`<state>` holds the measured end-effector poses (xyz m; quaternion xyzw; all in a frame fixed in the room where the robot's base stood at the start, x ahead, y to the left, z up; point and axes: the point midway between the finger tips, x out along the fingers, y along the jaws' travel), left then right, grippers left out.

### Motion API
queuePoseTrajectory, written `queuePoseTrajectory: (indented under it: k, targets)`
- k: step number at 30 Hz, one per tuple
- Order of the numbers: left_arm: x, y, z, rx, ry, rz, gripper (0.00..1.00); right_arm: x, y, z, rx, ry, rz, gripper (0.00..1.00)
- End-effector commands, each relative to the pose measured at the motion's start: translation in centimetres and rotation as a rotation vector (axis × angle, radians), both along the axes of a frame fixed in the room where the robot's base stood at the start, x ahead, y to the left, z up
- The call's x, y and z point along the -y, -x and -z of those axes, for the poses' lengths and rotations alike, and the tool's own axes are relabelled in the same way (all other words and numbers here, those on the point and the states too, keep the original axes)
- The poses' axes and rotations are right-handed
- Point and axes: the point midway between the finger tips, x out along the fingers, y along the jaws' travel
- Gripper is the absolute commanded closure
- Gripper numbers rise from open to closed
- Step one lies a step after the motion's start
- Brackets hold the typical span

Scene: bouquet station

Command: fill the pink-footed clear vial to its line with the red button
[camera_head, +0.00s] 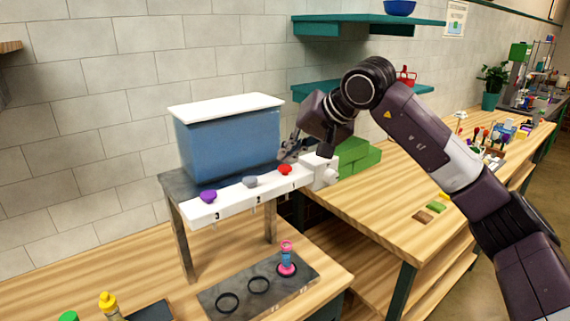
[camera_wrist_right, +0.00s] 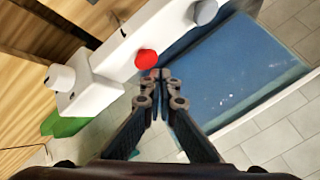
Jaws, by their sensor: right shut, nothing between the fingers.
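The pink-footed vial (camera_head: 286,259) stands upright at the right end of a dark tray (camera_head: 245,289), below the dispenser. Its middle looks blue and its top pinkish; its line and fill level are too small to tell. The red button (camera_head: 285,169) sits on the white bar (camera_head: 232,205) near the numeral 1. My right gripper (camera_head: 287,154) is shut and empty, just behind the red button. In the right wrist view the fingertips (camera_wrist_right: 161,76) are close beside the red button (camera_wrist_right: 146,59); I cannot tell whether they touch it. My left gripper is not in view.
A blue tank (camera_head: 230,143) with a white lid stands behind the bar. A grey button (camera_head: 250,181) and a purple button (camera_head: 208,196) are on the same bar. Bottles stand at the front left. Two tray rings are empty.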

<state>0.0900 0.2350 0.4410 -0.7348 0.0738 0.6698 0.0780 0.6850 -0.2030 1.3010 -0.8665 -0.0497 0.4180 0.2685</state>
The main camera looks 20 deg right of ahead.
Motion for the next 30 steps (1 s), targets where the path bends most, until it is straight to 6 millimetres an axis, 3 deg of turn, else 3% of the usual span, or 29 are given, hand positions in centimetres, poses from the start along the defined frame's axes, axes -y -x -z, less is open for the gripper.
queuePoseTrajectory:
  k: [8,23,30]
  targets:
    - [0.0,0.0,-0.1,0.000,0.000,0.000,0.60,0.0,0.0,-0.2,0.001,0.000,0.001,1.00]
    - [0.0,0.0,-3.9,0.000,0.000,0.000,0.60,0.0,0.0,-4.8,0.002,0.000,0.001,1.00]
    - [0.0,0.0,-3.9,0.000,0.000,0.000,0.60,0.0,0.0,-5.0,0.001,0.000,0.001,1.00]
